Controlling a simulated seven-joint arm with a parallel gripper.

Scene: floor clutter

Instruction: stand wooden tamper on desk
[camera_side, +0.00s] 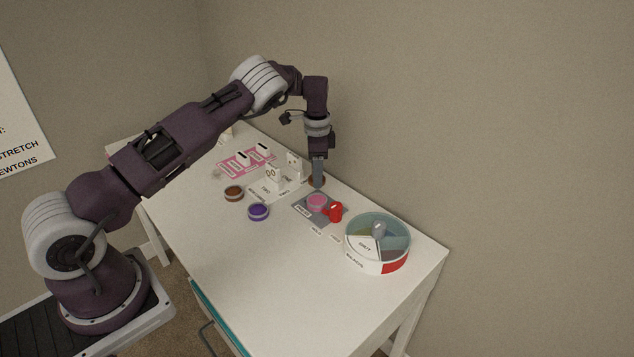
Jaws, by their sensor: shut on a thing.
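My gripper (317,182) points straight down at the back of the white desk (240,265), near the wall. It is shut on a small brown thing (318,181), which looks like the wooden tamper. Only a bit of the tamper shows around the fingertips; the rest is hidden by the fingers. I cannot tell whether it touches the desk or is fully upright.
Just in front lie a grey mat with a pink disc (317,201) and a red piece (335,212). A round divided tray (377,262) stands at right. Brown (234,193) and purple (258,212) jars sit left. White blocks (273,174) and a pink card (236,165) lie behind them. The desk's front is clear.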

